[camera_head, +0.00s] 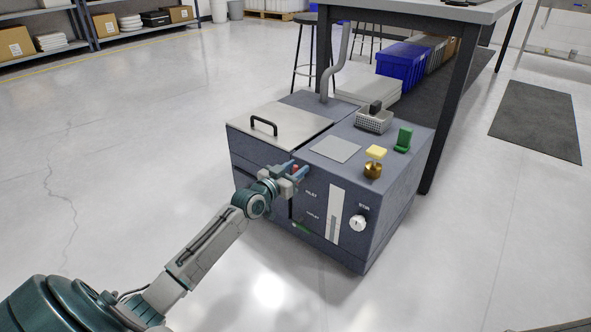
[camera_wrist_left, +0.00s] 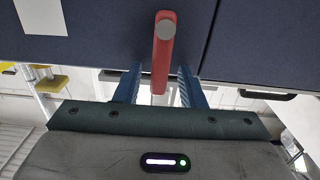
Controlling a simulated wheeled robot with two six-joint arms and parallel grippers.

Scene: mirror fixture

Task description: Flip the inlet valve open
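The inlet valve's red handle (camera_wrist_left: 161,60) shows in the wrist view as a bar with a round grey end, pointing toward the camera. In the head view a bit of red (camera_head: 294,168) shows at my gripper, on the front of the blue-grey machine (camera_head: 377,222) above the INLET label. My left gripper (camera_head: 300,177) is at the handle. In the wrist view its blue fingers (camera_wrist_left: 159,86) are open, one on each side of the red handle, with a gap visible on both sides. The valve's body is hidden behind the gripper. My right gripper is not in view.
Below the gripper a green handle (camera_head: 302,229) sits near the OUTLET label. A white knob (camera_head: 357,223) is on the front. The top carries a lid with a black handle (camera_head: 264,125), a brass knob (camera_head: 373,170), a green part (camera_head: 403,139) and a wire basket (camera_head: 373,122).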

